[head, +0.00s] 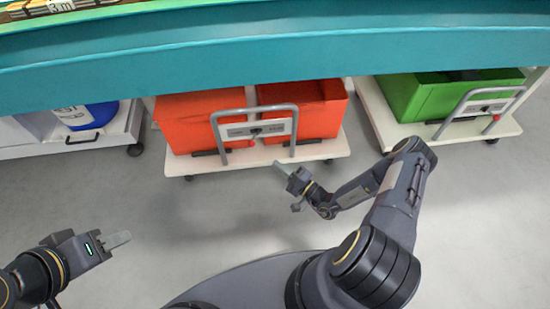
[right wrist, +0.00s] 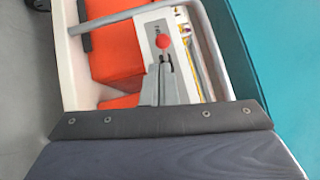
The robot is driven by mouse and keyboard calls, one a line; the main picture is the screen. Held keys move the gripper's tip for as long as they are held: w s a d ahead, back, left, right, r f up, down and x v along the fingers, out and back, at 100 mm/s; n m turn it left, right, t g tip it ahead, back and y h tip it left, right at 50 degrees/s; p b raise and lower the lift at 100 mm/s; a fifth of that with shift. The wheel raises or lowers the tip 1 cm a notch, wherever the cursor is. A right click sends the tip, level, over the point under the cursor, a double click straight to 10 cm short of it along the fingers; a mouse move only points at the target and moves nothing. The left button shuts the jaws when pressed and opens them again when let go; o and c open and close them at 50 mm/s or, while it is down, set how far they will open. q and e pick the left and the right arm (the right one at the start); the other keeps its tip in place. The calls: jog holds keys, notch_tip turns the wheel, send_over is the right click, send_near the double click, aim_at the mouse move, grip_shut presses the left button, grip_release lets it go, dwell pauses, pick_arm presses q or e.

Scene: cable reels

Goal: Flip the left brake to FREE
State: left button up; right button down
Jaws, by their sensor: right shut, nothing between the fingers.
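A white panel (head: 262,129) sits on a grey bar frame at the front of the middle cart. Its lever ends in a red knob (head: 252,143), which also shows in the right wrist view (right wrist: 164,41). A similar panel with a red knob (head: 495,118) is on the right cart. The panel lettering is too small to read. My right gripper (head: 279,167) is shut and empty, in front of the middle cart. In the right wrist view its fingertips (right wrist: 165,73) point towards the knob, which looks apart from them. My left gripper (head: 126,239) is over bare floor; its finger gap is hidden.
The middle cart (head: 310,156) carries orange bins (head: 195,110). The right cart holds a green bin (head: 420,95). A left cart carries a blue container (head: 100,115). A teal counter edge (head: 275,45) overhangs the carts' far side. The grey floor (head: 190,215) between is clear.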

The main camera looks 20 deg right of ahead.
jog(key=s+p, duration=0.1)
jog(key=s, duration=0.5)
jog(key=shift+a+f, duration=0.25)
jog(key=shift+f, duration=0.1)
notch_tip(320, 180, up, 22)
jog(key=s+a+n+g+y, duration=0.2)
jog(key=n+g+y, duration=0.3)
jog(key=n+g, duration=0.75)
jog(key=s+d+r+t+h, duration=0.2)
jog(key=s+d+r+h, duration=0.1)
jog(key=s+r+h, duration=1.1)
notch_tip(320, 180, up, 30)
jog(key=s+y+p, duration=0.2)
jog(key=p, duration=2.7)
jog(key=shift+d+f+m, duration=0.2)
jog(key=shift+f+m, duration=0.05)
jog(key=shift+m, duration=0.2)
jog(key=shift+s+g, duration=0.1)
jog(key=shift+g, duration=0.15)
